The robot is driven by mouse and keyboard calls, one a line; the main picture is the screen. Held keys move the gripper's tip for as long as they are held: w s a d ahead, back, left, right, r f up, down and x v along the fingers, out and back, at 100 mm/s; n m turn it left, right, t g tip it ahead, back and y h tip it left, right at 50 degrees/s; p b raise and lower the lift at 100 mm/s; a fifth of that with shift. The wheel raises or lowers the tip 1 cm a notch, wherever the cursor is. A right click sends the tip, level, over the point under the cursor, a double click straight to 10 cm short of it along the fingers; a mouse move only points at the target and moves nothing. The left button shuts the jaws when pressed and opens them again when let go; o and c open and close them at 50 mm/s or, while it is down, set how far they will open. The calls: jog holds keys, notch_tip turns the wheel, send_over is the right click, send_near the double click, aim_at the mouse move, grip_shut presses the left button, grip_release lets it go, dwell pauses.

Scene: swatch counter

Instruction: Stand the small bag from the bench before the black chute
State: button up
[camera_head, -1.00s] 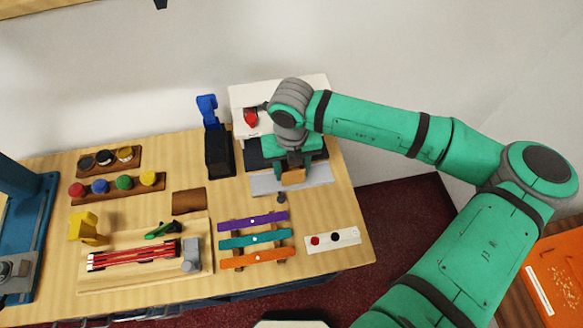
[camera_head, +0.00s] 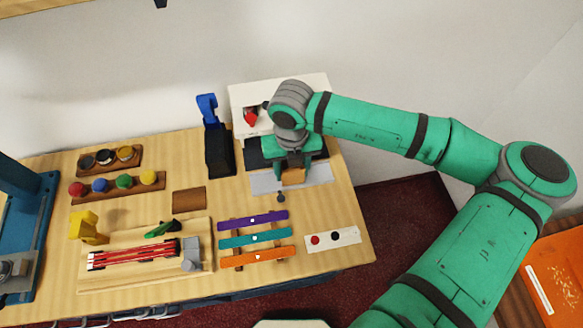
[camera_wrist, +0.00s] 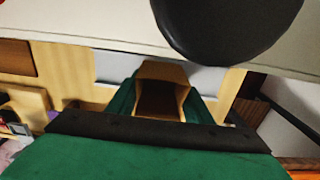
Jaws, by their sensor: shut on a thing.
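My gripper (camera_head: 292,181) points down in front of the white machine and is shut on a small tan-brown bag (camera_head: 293,174). In the wrist view the bag (camera_wrist: 162,92) sits between the green fingers, its dark open mouth facing the camera. The black chute seems to be the dark part (camera_head: 255,158) at the machine's front, mostly hidden behind my gripper. The bag is in front of it, over a grey plate (camera_head: 262,186). I cannot tell whether its base touches the plate.
The white machine (camera_head: 315,84) stands at the bench's back right. A black stand with a blue lever (camera_head: 207,108) is left of it. Purple, teal and orange bars (camera_head: 255,238) and a white plate with buttons (camera_head: 345,236) lie nearer. A brown patch (camera_head: 189,200) lies left.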

jog(key=shift+f, duration=0.35)
dwell(0.3)
jog(key=o, duration=1.1)
jog(key=shift+r, duration=0.1)
notch_tip(320, 180, up, 11)
jog(key=shift+f, duration=0.2)
jog(key=shift+s, duration=0.1)
